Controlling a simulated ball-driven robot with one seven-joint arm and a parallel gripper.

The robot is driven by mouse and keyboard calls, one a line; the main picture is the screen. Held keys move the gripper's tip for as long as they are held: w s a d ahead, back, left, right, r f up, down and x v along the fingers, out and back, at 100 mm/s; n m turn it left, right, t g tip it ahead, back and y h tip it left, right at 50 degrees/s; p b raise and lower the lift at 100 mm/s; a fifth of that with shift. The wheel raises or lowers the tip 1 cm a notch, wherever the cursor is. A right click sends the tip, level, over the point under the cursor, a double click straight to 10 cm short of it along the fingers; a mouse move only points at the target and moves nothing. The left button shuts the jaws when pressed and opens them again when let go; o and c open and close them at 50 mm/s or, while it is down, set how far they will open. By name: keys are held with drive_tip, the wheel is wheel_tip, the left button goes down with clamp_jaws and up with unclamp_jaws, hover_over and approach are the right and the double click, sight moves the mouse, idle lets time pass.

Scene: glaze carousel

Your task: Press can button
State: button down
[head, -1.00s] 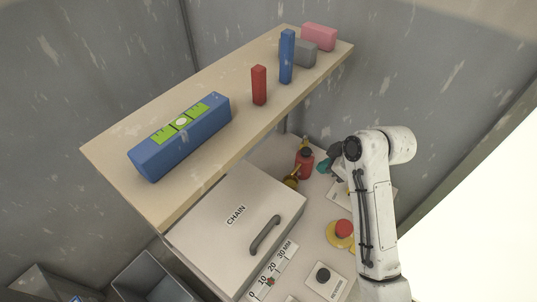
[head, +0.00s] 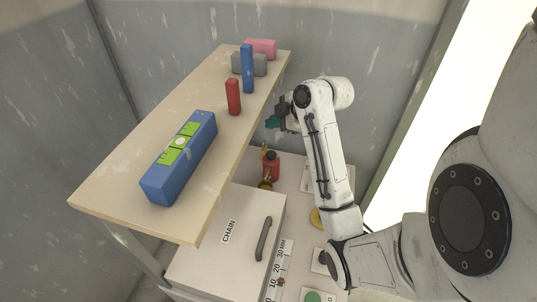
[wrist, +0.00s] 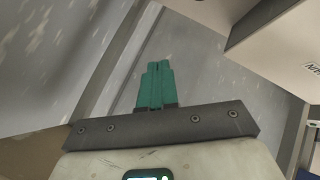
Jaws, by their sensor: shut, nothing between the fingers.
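A small red can (head: 271,167) with a dark top stands on the white surface behind the CHAIN box. Brass-coloured parts (head: 265,184) show beside it; a button on the can is too small to tell. My gripper (head: 272,122) has teal fingers and is raised, above the can in the head picture and near the right edge of the shelf. It does not touch the can. In the wrist view the fingers (wrist: 155,84) are shut together and empty, with grey wall behind them. The can is not in the wrist view.
A wooden shelf (head: 120,185) holds a blue level (head: 180,160), red (head: 233,97) and blue (head: 247,68) upright blocks, and grey and pink blocks. Below are the CHAIN box (head: 205,240) with its handle, a ruler (head: 280,265) and a green button (head: 313,297). My arm covers part of the panel.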

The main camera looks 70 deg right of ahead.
sight(274, 155)
drive_tip(key=shift+f, duration=0.1)
wheel_tip(274, 155, down, 9)
drive_tip(key=b, duration=0.7)
idle(1.9)
drive_tip(key=shift+f+b, duration=0.25)
drive_tip(key=shift+b, duration=0.05)
drive_tip(key=shift+f+b, duration=0.35)
drive_tip(key=shift+f, duration=0.2)
idle(0.7)
drive_tip(key=shift+r, duration=0.1)
drive_tip(key=shift+r+p, duration=0.9)
